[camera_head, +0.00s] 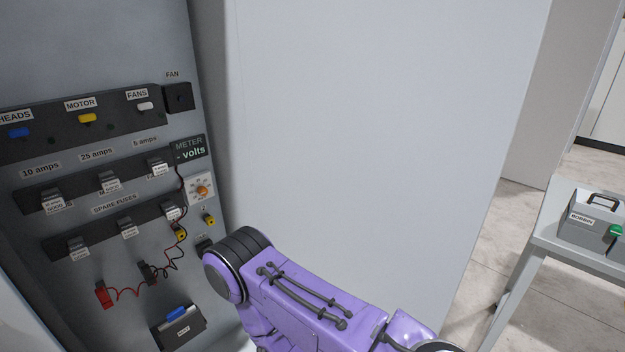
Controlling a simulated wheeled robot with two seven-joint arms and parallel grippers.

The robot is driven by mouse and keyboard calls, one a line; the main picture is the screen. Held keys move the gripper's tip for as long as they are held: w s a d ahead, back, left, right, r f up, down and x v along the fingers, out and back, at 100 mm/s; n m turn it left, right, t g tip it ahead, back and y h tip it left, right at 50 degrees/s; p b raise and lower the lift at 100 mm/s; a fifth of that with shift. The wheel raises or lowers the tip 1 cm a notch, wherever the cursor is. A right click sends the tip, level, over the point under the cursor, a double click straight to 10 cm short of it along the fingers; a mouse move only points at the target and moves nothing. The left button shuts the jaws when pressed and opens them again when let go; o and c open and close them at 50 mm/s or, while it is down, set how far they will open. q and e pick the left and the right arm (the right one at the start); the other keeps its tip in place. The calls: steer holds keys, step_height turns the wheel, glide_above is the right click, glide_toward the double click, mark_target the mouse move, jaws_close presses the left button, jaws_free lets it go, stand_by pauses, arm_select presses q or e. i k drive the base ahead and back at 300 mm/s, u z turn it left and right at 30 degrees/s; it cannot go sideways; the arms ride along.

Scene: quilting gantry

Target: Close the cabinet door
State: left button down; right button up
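The cabinet door (370,120) is a large pale grey panel that fills the middle of the head view. It stands open, with its left edge at the right side of the cabinet. The cabinet's interior panel (120,60) is exposed at the left, with labelled switches, fuses and a meter (188,149). My purple right arm comes in from the bottom and lies in front of the door's lower part. I cannot tell whether it touches the door. Neither gripper shows in this view.
A grey table (590,258) stands at the right with a grey toolbox (592,218) labelled bobbin on it. Red and black test leads (125,292) hang on the panel. A small dark box (180,328) with a blue item sits low in the cabinet. Bare floor shows between door and table.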

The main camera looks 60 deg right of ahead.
mark_target(381, 133)
steer(key=u, duration=1.6)
steer(key=k, duration=2.8)
steer(key=z, duration=1.45)
steer(key=i, duration=1)
steer(key=u, duration=0.05)
